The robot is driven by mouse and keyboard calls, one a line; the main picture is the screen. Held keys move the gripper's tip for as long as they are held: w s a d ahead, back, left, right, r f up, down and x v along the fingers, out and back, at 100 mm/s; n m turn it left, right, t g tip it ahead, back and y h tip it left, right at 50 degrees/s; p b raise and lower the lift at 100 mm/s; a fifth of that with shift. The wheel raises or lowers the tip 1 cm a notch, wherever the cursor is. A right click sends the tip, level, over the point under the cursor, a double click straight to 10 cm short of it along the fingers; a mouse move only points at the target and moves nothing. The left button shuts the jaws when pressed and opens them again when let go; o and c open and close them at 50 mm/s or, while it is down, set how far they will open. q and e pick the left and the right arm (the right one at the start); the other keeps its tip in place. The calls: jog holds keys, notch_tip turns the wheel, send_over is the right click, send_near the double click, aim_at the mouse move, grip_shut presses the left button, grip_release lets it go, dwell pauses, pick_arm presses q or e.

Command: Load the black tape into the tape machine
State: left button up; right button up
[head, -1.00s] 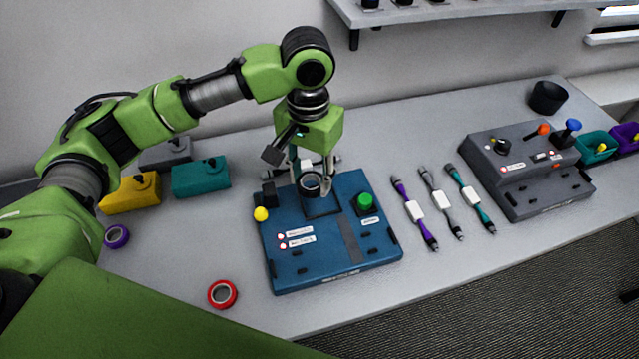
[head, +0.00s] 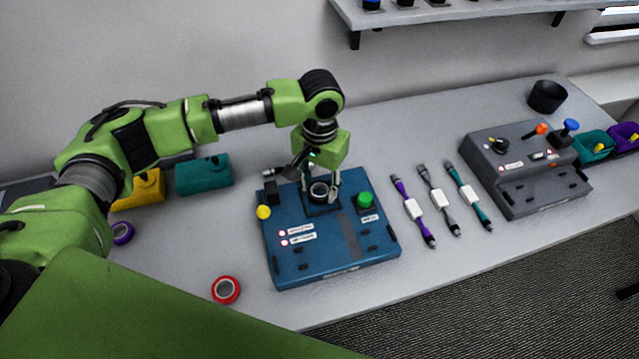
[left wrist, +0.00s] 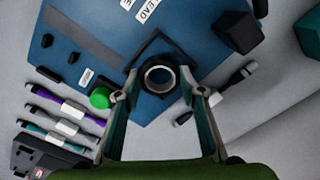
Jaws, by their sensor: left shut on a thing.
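The black tape is a ring with a pale inner core and also shows in the left wrist view (left wrist: 159,76), at the dark square recess of the machine. Whether it touches the machine's surface I cannot tell. My right gripper does not show.
A red tape (head: 226,290) and a purple tape (head: 122,233) lie left of the machine. Several cables (head: 413,207) and a grey machine (head: 525,175) are at the right.

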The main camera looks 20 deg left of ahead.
pick_arm(q)
jog(key=shift+f, duration=0.4)
jog(key=shift+f, duration=0.1)
jog(key=o, duration=1)
jog(key=shift+w+r, duration=0.1)
jog(key=shift+r, duration=0.45)
notch_tip(320, 180, up, 12)
jog(key=shift+r+b, duration=0.1)
jog(key=shift+b, duration=1.05)
